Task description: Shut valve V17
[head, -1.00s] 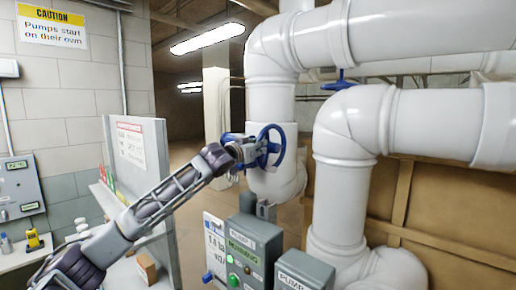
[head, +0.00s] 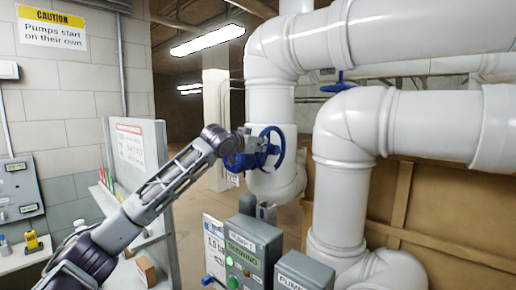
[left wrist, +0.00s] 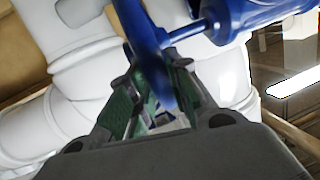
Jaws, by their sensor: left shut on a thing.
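A blue handwheel (head: 280,148) is mounted on the white vertical pipe (head: 270,110) near the middle of the head view. No label is readable on it, so I cannot tell if it is V17. My left gripper (head: 257,146) is at the wheel's left side. In the left wrist view the blue wheel rim (left wrist: 150,50) runs down between the fingers of my left gripper (left wrist: 165,100), which is shut on it. A blue stem and hub (left wrist: 235,18) show beyond the rim. My right gripper is not in view.
Another blue handwheel (head: 339,83) sits higher, behind the pipes. Large white pipes (head: 345,140) fill the right. Grey pump boxes (head: 243,250) with a green lit button stand below the wheel. A signboard (head: 135,150) stands left, near my arm.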

